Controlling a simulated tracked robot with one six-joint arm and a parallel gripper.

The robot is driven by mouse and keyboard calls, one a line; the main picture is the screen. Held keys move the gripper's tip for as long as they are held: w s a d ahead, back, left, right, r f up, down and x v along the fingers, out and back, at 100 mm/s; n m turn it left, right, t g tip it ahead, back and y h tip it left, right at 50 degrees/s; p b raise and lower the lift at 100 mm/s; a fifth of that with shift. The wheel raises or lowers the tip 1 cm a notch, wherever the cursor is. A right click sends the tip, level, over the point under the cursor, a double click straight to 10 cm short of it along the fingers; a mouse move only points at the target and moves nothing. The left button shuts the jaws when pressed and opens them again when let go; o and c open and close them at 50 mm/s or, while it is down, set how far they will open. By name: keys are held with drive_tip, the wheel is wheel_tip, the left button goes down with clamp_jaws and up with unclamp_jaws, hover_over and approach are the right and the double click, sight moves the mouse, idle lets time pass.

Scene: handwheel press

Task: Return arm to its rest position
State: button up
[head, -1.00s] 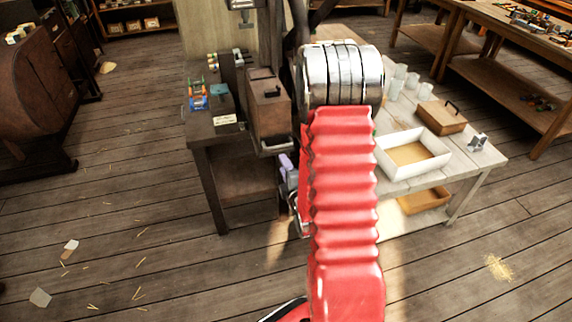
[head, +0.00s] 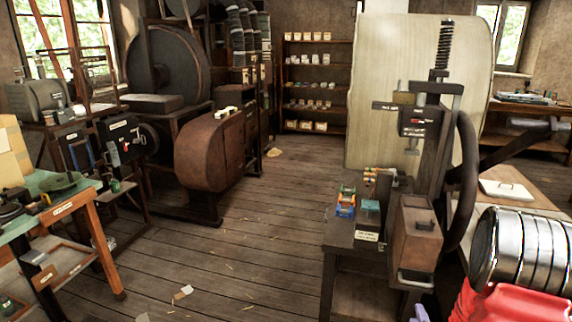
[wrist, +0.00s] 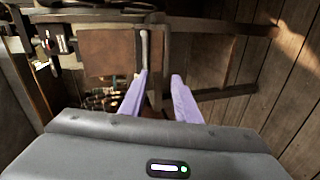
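My gripper (wrist: 158,95) shows two pale purple fingers with a clear gap between them in the wrist view, and it holds nothing. Only a small part of it shows at the bottom edge of the head view (head: 420,313). My red arm with its chrome joint fills the lower right of the head view. The press stands at right, with a dark handwheel (head: 466,185) and an upright screw (head: 443,40). A brown box (head: 416,240) with a handle stands at the bench front. In the wrist view a brown panel (wrist: 106,52) and a pale bar lie beyond the fingers.
The press bench (head: 350,240) carries small coloured items. A rust-brown machine housing (head: 207,155) stands at centre left, and a green-topped table (head: 65,210) at far left. The wooden floor (head: 240,225) between them is mostly open, with scraps on it.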

drive_tip(key=s+a+f+m+g+y, duration=0.1)
drive_tip(key=s+f+m+g, duration=0.45)
drive_tip(key=f, duration=0.35)
drive_tip(key=s+a+r+m+g+y, duration=0.2)
drive_tip(key=s+a+m+g, duration=0.1)
drive_tip(key=s+m, duration=0.1)
drive_tip(key=s+a+r+m, duration=0.1)
drive_tip(key=s+a+r, duration=0.3)
drive_tip(key=r, duration=0.6)
drive_tip(key=s+a+r+m+y, duration=0.1)
drive_tip(key=s+a+r, duration=0.3)
drive_tip(key=a+r, duration=0.5)
drive_tip(key=s+a+r+m, duration=0.1)
drive_tip(key=s+a+r, duration=0.3)
drive_tip(key=r, duration=0.7)
drive_tip(key=a, duration=0.2)
drive_tip(key=shift+a+r+y, duration=0.35)
drive_tip(key=shift+r+y, duration=0.05)
drive_tip(key=shift+d, duration=0.1)
